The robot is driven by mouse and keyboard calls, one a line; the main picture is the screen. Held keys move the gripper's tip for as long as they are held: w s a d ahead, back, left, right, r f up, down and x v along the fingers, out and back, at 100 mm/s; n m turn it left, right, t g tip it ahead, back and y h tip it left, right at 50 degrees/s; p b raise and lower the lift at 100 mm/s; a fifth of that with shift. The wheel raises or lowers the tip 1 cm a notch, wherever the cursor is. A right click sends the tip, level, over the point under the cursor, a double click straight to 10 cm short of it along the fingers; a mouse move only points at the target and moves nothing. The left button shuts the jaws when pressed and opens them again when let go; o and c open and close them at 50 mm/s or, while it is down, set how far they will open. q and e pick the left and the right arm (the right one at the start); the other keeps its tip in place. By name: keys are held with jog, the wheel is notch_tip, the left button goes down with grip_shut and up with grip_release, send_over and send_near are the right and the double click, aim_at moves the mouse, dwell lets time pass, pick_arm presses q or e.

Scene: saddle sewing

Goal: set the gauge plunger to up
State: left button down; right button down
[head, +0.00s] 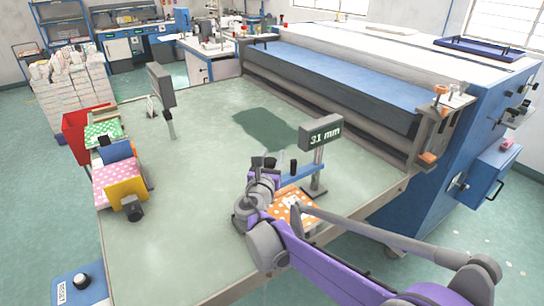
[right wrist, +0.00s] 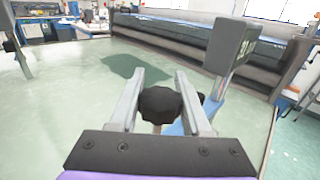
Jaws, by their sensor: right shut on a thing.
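The gauge's display (head: 321,132) reads 31 mm and stands on a grey post near the right edge of the green table. A blue arm (head: 304,173) reaches left from the post, with a short black cylinder (head: 293,167) upright on it. My right gripper (head: 264,164) is at the arm's left end. In the right wrist view, a black knob (right wrist: 160,105), seemingly the gauge plunger's, sits between the fingers, and the jaws are shut on it. Its lower part and the plunger's height are hidden. My left gripper is not in view.
Orange dotted fabric (head: 290,207) lies below the gauge. Coloured fabric pieces (head: 118,182) and a red bin (head: 82,130) are at the table's left. A second post-mounted display (head: 160,84) stands at the back left. A large blue machine (head: 345,85) borders the right; the table's middle is clear.

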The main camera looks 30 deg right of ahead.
notch_tip(320, 180, up, 2)
jog(key=shift+r+p, duration=0.1)
jog(key=shift+p, duration=0.35)
jog(key=shift+c, duration=1.7)
grip_release()
jog(key=b+v, duration=0.1)
jog(key=v, duration=0.9)
jog(key=shift+s+a, duration=0.25)
jog(key=shift+a, duration=0.1)
